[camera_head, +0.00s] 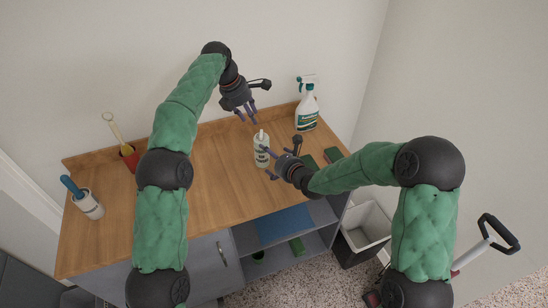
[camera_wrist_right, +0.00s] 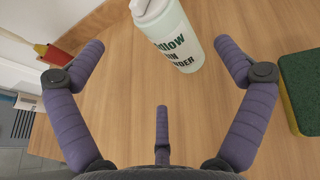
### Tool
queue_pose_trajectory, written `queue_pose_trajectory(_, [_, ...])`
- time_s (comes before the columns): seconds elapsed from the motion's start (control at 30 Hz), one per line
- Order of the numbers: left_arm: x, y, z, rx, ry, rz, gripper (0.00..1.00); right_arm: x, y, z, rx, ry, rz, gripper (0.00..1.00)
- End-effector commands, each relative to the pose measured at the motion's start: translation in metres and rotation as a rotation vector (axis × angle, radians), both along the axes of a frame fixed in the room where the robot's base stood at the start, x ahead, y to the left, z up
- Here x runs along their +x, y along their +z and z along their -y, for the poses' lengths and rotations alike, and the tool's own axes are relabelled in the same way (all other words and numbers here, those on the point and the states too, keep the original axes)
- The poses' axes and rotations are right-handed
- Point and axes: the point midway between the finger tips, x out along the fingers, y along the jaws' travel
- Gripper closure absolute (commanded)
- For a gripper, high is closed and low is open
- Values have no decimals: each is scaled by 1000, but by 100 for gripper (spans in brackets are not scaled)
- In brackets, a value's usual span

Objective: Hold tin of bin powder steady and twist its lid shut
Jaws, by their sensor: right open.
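The tin of bin powder (camera_head: 261,150) is a pale green cylinder with dark lettering, standing upright on the wooden worktop. Its white lid (camera_wrist_right: 150,8) is on top, partly cut off by the edge of the right wrist view; I cannot tell how tight it sits. My right gripper (camera_head: 268,162) is open and empty, its fingers pointing at the tin from the right. In the wrist view the tin (camera_wrist_right: 178,42) is ahead, between the spread fingers and apart from them. My left gripper (camera_head: 248,119) hangs behind and above the tin, fingers down, empty; its opening is too small to judge.
A spray bottle (camera_head: 307,108) stands at the back right. The worktop's left middle is clear.

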Motion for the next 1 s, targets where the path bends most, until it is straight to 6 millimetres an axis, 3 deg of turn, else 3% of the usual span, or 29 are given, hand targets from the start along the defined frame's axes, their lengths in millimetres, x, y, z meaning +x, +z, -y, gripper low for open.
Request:
queue_pose_trajectory(0.6, [0, 0, 0, 0, 0, 0, 61, 68, -30, -38, -3, 1, 1, 0])
queue_pose_trajectory(1.0, [0, 0, 0, 0, 0, 0, 61, 83, -35, -47, -2, 1, 1, 0])
